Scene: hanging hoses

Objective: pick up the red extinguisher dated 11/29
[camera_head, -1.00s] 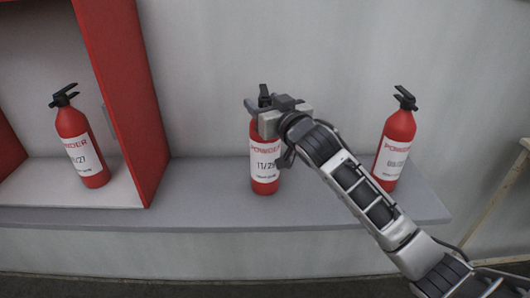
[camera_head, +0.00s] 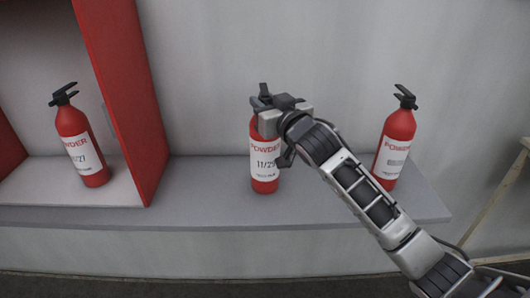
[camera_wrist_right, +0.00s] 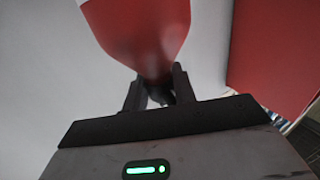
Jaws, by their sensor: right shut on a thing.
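The red extinguisher dated 11/29 (camera_head: 264,172) stands upright at the middle of the grey shelf, its white label facing me. The last part of its date is partly covered by my gripper. My right gripper (camera_head: 268,114) is shut on its neck, just under the black handle. In the right wrist view, the red body (camera_wrist_right: 140,35) narrows between the two dark fingers of the gripper (camera_wrist_right: 155,92). I cannot tell whether its base still touches the shelf. My left gripper is not in view.
Another red extinguisher (camera_head: 396,140) stands at the right of the shelf (camera_head: 215,205), behind my right arm. A third (camera_head: 78,140) stands left inside a red-sided cabinet (camera_head: 118,85). The shelf is clear between the cabinet and the middle extinguisher.

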